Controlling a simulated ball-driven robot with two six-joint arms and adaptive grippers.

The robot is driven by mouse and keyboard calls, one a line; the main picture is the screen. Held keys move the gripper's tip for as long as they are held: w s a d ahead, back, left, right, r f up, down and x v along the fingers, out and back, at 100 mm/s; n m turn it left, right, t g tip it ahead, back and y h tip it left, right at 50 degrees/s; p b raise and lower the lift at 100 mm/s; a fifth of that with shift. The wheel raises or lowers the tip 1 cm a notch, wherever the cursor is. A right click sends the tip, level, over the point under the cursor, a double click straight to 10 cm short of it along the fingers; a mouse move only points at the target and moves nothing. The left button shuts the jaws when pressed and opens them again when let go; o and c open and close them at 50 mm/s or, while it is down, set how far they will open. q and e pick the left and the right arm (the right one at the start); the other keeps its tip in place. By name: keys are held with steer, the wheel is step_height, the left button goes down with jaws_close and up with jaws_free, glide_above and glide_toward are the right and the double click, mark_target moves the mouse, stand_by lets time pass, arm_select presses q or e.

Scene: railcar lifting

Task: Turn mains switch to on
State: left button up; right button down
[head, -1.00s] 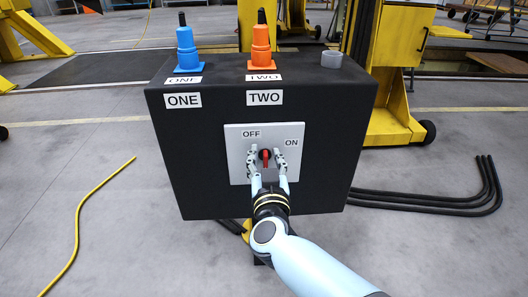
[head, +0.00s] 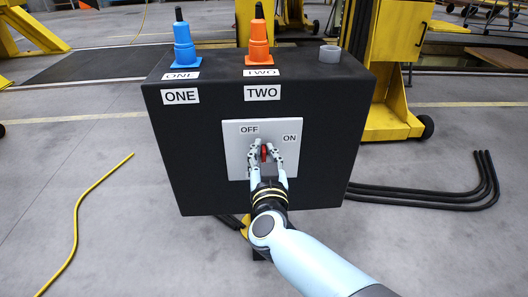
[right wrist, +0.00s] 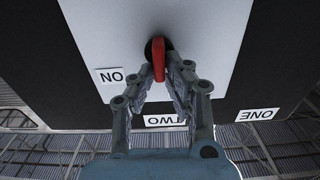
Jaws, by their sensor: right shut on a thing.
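The red mains switch handle (head: 264,153) sits on a pale plate (head: 309,130) on the front of a black box. The plate bears an OFF label (head: 249,130) and an ON label (head: 292,137). My right gripper (head: 264,151) is at the plate with its fingers on either side of the handle, shut on it. In the right wrist view, the red handle (right wrist: 158,58) stands between the fingertips of my gripper (right wrist: 158,75). The handle looks about upright in the head view, pointing between the two labels. My left gripper is out of view.
A yellow lifting column (head: 385,70) stands behind. A yellow cable (head: 80,215) and black cables (head: 440,199) lie on the floor.

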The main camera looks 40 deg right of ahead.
steer(key=m, duration=0.4)
steer(key=d+m, duration=0.1)
steer(key=m, duration=0.2)
steer(key=s+f+m, duration=0.1)
steer(key=m, duration=0.3)
steer(key=shift+d+m, duration=0.15)
steer(key=shift+m, duration=0.15)
stand_by(0.4)
steer(key=c, duration=1.4)
jaws_free()
steer(key=shift+r, duration=5.05)
